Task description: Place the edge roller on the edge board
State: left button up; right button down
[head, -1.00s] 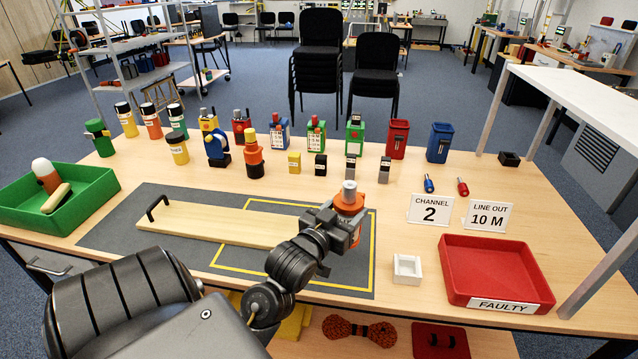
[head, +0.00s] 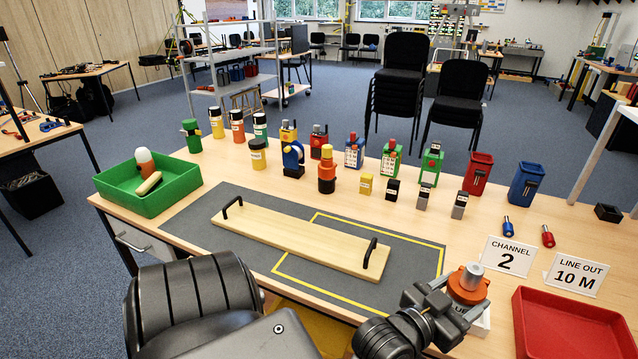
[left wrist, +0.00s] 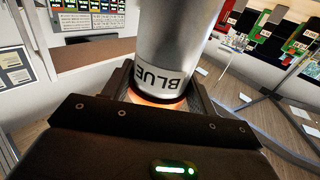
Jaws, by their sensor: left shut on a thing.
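The edge board appears to be the pale wooden board (head: 295,240) with a black handle at each end, lying on the dark mat; its top is bare. My left gripper (head: 449,303) is right of the mat, shut on an orange and grey cylinder (head: 468,285). In the left wrist view this cylinder is silver (left wrist: 172,45), upright between the fingers, with a label reading BLUE. It is over or in the small white holder (head: 482,325); contact is hidden. No item is clearly marked as the edge roller; a blue wheel-like piece (head: 293,156) stands behind the board. My right gripper is out of view.
A green tray (head: 168,202) holding two items is at the left. Several coloured devices and canisters stand along the back of the table. A red tray (head: 570,325) and sign cards (head: 507,257) are at the right. The mat (head: 225,205) is otherwise clear.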

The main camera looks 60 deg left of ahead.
aim_at(286, 229)
jog(key=u, duration=1.55)
jog(key=k, duration=0.55)
jog(key=z, duration=0.45)
jog(key=i, duration=0.45)
